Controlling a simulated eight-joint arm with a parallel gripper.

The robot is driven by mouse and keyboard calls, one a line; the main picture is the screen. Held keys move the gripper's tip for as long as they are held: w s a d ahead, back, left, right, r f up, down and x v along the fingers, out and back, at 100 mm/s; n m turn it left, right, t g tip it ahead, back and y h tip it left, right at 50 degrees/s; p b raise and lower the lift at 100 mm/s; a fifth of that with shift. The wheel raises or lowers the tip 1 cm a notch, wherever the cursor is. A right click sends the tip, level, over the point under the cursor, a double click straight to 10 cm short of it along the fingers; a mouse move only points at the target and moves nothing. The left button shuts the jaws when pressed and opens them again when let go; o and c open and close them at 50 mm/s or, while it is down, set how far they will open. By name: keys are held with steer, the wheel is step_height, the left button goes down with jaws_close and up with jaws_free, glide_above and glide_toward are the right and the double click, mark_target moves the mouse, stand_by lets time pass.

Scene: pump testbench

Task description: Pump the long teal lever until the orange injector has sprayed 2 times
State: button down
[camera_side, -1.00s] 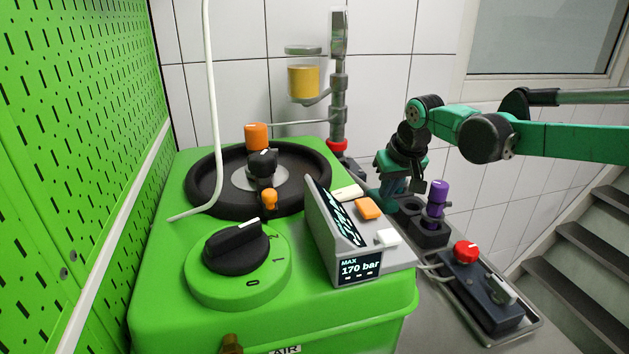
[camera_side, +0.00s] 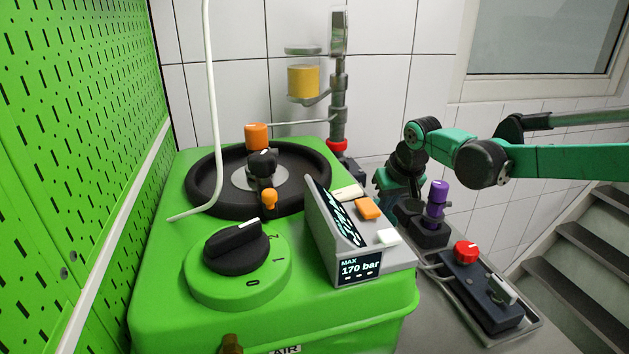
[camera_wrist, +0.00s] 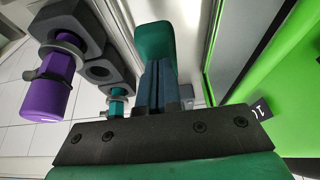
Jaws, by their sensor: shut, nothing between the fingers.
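My gripper (camera_side: 388,179) is low behind the display box in the side view; its fingertips are hidden there. In the wrist view my gripper's dark blue fingers (camera_wrist: 151,84) are together, with nothing between them. A rounded teal piece, seemingly the lever's end (camera_wrist: 155,40), shows just past the fingertips; I cannot tell whether they touch. The rest of the lever is hidden. An orange cylinder, seemingly the injector (camera_side: 257,136), stands upright at the black ring on the green bench. No spray is visible.
A purple injector (camera_side: 437,198) stands in a dark holder (camera_side: 425,231) close to my gripper. The display box (camera_side: 335,230) reads "MAX 170 bar". A red knob (camera_side: 466,251) sits on a tray at right. A yellow-filled cup (camera_side: 303,82) hangs on the stand behind.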

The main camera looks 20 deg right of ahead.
steer(key=shift+w+r, duration=0.2)
steer(key=shift+r, duration=1.3)
steer(key=shift+w+r, duration=0.15)
steer(key=shift+r, duration=1.4)
steer(key=shift+r, duration=2.9)
steer(key=s+d+f+t, duration=0.1)
steer(key=s+d+f, duration=0.1)
steer(key=s, duration=0.5)
steer(key=s+d+f, duration=0.2)
steer(key=s+d, duration=0.1)
steer(key=s, duration=0.5)
steer(key=s+d+f+t, duration=0.1)
steer(key=s+d+f, duration=0.1)
steer(key=s, duration=0.5)
steer(key=shift+s+d+f+t, duration=0.25)
steer(key=shift+s+f+t, duration=0.1)
steer(key=shift+f, duration=0.2)
